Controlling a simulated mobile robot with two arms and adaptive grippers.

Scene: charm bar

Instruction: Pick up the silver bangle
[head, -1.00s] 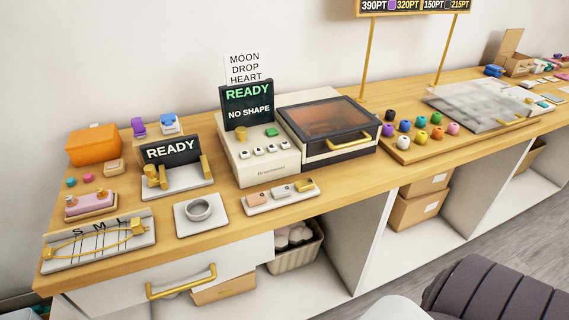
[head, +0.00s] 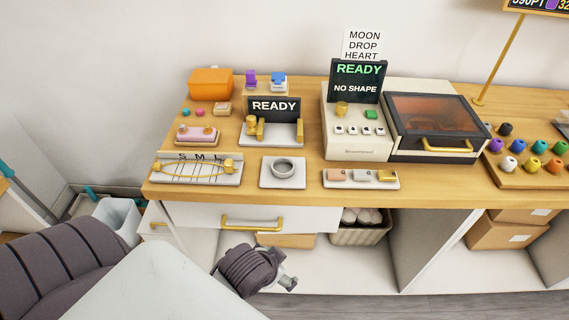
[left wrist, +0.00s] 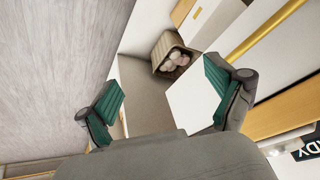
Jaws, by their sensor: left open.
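The silver bangle (head: 284,176) lies flat on a small white square tray (head: 265,184) near the front edge of the wooden counter. My left arm shows low in the head view, in front of the counter and below its top; its gripper's fingers cannot be made out there. In the left wrist view my left gripper (left wrist: 164,78) is open, with two teal-padded fingers spread apart and nothing between them. The bangle is not visible in that view, so the gripper is well away from it. My right gripper is not in view.
A ruler board (head: 175,181) with a gold chain lies left of the tray, and a charm strip (head: 361,186) lies right. A READY stand (head: 274,106) is behind it. A drawer with a gold handle (head: 252,224) is below. A basket (head: 360,236) sits on the lower shelf.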

